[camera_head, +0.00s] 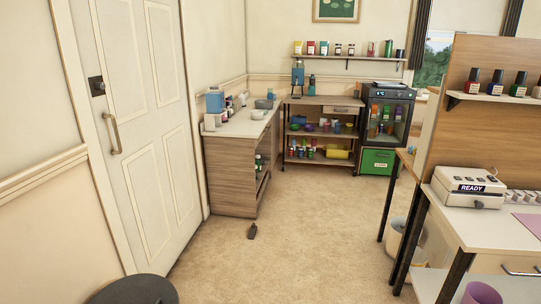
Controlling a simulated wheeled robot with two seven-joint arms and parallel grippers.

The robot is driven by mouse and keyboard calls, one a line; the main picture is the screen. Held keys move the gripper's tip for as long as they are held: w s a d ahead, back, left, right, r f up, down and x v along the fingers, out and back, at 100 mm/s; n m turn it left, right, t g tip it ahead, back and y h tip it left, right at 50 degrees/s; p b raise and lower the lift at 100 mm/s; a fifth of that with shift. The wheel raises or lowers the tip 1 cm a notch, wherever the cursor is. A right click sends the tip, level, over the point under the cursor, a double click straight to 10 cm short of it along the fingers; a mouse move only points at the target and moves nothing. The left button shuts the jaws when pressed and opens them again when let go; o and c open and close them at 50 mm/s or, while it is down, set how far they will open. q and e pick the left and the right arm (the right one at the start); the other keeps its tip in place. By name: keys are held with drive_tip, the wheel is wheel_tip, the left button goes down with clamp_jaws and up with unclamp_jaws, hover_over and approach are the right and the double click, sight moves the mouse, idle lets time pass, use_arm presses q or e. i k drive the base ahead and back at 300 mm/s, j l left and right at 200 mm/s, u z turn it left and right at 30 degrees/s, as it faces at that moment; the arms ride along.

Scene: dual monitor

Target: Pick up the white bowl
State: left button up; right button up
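I cannot make out a white bowl with certainty. A small pale item (257,115) lies near the front edge of the counter (236,127) along the left wall; it is too small to tell if it is a bowl. Behind it on the same counter is a grey-blue container (264,104). Small coloured bowls, green and purple among them (309,127), stand on the middle shelf of the rack (318,101) at the back. Neither of my grippers is in view.
Open beige floor (290,235) runs between the wood cabinet and the right-hand desk (477,225). A small dark object (252,231) lies by the cabinet. A closed door (150,130) is at left. A white bin (395,238) stands under the desk.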

sight(256, 114)
drive_tip(key=i, duration=2.45)
drive_tip(key=i+u, duration=0.25)
drive_tip(key=i, duration=0.25)
drive_tip(key=i+l+u, duration=0.3)
drive_tip(key=i, duration=0.15)
drive_tip(key=i+l+u, duration=0.25)
drive_tip(key=i, duration=0.2)
